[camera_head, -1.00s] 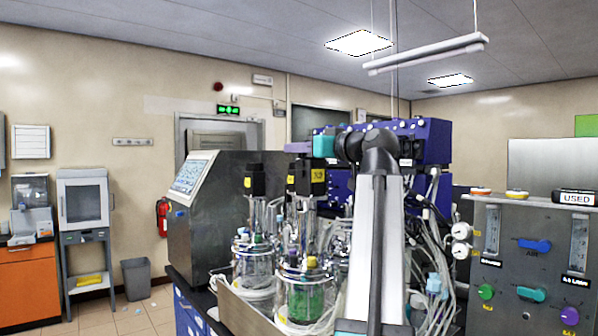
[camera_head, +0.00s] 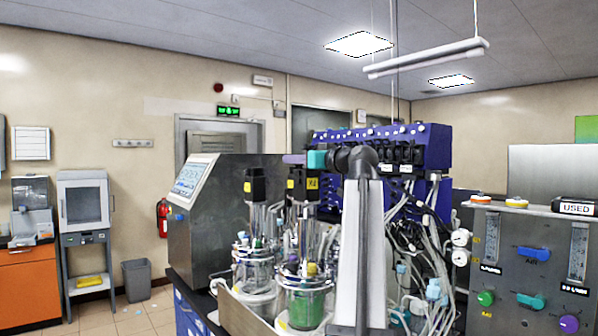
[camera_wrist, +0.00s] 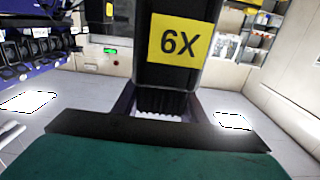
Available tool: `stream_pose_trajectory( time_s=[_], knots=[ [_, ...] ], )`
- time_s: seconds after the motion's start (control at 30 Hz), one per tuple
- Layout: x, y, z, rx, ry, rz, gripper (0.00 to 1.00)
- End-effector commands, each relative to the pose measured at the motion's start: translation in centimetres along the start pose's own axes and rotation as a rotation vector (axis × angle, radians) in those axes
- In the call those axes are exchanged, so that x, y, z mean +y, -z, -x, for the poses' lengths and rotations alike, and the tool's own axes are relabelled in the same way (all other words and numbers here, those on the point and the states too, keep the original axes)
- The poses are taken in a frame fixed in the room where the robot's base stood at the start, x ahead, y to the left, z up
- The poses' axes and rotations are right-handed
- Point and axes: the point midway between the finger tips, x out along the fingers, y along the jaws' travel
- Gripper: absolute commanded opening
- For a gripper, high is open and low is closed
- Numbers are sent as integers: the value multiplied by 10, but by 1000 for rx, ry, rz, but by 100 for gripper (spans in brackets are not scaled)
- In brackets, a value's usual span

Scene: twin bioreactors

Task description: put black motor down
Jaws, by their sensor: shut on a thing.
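The black motor (camera_head: 303,185), with a yellow label, stands upright above the metal top of the front bioreactor vessel (camera_head: 305,303). My gripper (camera_head: 300,163), with purple and teal parts, is at the motor's upper end and shut on it. In the wrist view the motor (camera_wrist: 178,75) fills the upper middle, with its yellow label reading 6X; my gripper (camera_wrist: 162,108) is around its lower part in that picture. I cannot tell whether the motor's lower end touches the vessel. A second black motor (camera_head: 254,186) with a yellow label stands on the vessel to the left.
A grey control console (camera_head: 205,220) stands left behind the vessels. A purple-blue pump rack (camera_head: 430,150) with many tubes is behind my arm. A grey panel with knobs (camera_head: 510,270) stands at the right.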

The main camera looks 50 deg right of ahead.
Motion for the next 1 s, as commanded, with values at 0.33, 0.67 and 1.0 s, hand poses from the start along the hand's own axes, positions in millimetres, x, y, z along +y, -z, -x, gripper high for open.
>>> stream_pose_trajectory(
  time_s=[0.33,0.67,1.0],
  knots=[
    [-1,-1,1,4,0,-1,0],
    [-2,-25,2,3,0,-1,0],
    [-1,-33,1,4,0,0,0]
  ],
)
